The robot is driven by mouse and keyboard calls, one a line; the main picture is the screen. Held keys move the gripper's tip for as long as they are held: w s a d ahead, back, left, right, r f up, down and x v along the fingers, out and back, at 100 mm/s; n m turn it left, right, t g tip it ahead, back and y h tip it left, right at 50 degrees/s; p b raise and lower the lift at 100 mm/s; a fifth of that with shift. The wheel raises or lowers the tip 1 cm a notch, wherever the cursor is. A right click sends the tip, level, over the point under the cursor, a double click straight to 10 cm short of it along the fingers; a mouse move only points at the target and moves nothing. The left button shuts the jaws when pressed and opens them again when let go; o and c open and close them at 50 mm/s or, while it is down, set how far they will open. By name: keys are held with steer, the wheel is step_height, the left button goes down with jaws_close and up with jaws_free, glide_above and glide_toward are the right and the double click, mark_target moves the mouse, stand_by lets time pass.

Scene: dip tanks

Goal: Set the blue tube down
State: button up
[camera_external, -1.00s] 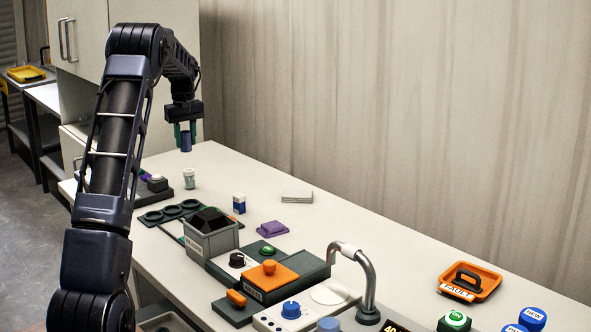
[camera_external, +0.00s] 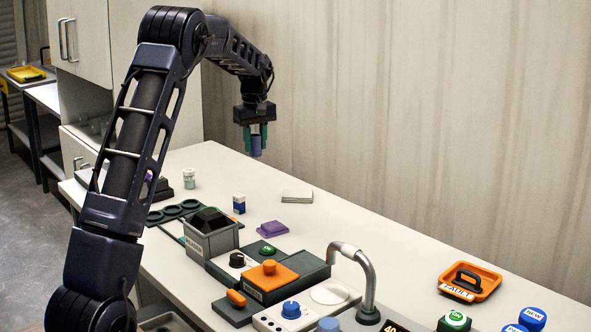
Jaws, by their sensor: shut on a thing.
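My gripper (camera_external: 256,140) is shut on the blue tube (camera_external: 256,146), a small blue-purple cylinder held upright between its green fingers. It hangs in the air over the back part of the white table (camera_external: 215,165). The tube's lower end shows below the fingertips, clear of the tabletop.
A green rack with round holes (camera_external: 172,211) lies at the left. A small blue-and-white bottle (camera_external: 239,204), a white pad (camera_external: 297,196), a purple block (camera_external: 272,228) and a grey bin (camera_external: 211,235) stand nearby. The back left tabletop is mostly bare.

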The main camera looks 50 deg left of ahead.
steer(key=w+d+f, duration=0.1)
steer(key=w+d, duration=0.2)
steer(key=d, duration=2.3)
steer(key=f, duration=1.9)
steer(key=shift+w+f, duration=0.2)
steer(key=shift+f, duration=0.05)
steer(key=shift+f, duration=0.15)
steer(key=o, duration=1)
